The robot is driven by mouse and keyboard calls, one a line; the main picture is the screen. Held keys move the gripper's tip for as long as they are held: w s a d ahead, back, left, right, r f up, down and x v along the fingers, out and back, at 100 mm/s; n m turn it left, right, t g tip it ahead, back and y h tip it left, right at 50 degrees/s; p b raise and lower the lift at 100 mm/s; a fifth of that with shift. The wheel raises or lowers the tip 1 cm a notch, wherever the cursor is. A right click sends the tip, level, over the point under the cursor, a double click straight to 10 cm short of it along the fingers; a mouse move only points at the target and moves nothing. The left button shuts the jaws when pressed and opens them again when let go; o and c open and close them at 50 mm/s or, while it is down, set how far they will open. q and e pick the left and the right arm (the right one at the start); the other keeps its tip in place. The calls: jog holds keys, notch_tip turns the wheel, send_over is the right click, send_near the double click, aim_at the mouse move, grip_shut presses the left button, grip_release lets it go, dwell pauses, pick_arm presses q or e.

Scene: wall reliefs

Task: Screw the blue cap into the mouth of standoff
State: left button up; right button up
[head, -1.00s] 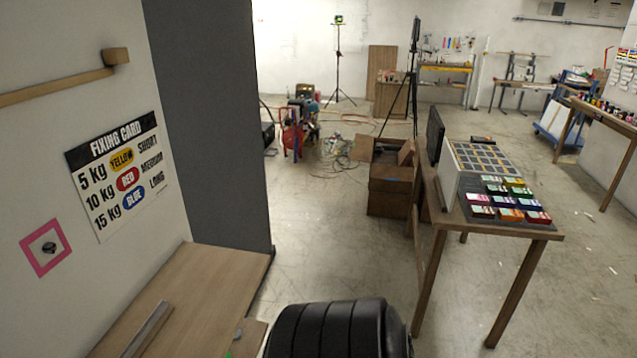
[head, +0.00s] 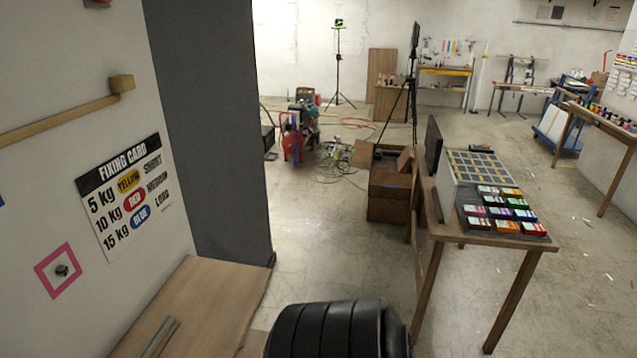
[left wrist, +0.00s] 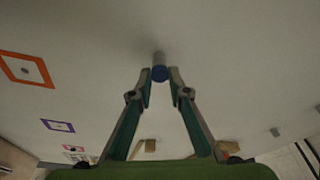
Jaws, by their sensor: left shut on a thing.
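In the head view another small dark standoff (head: 62,270) sits on the wall inside a pink square. My left gripper and the cap are not visible in the head view. My right gripper is in neither view.
In the left wrist view, an orange square (left wrist: 26,70) and a purple square (left wrist: 58,126) mark the wall at left. The fixing card (head: 127,196) and a wooden rail (head: 60,115) are on the wall. A wooden surface (head: 205,300) lies below. A table (head: 440,225) stands at right.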

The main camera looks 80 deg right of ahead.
pick_arm(q)
jog(key=m+g, duration=0.1)
jog(key=m, duration=0.4)
jog(key=shift+r, duration=0.1)
jog(key=o, duration=0.6)
jog(key=shift+o, duration=0.2)
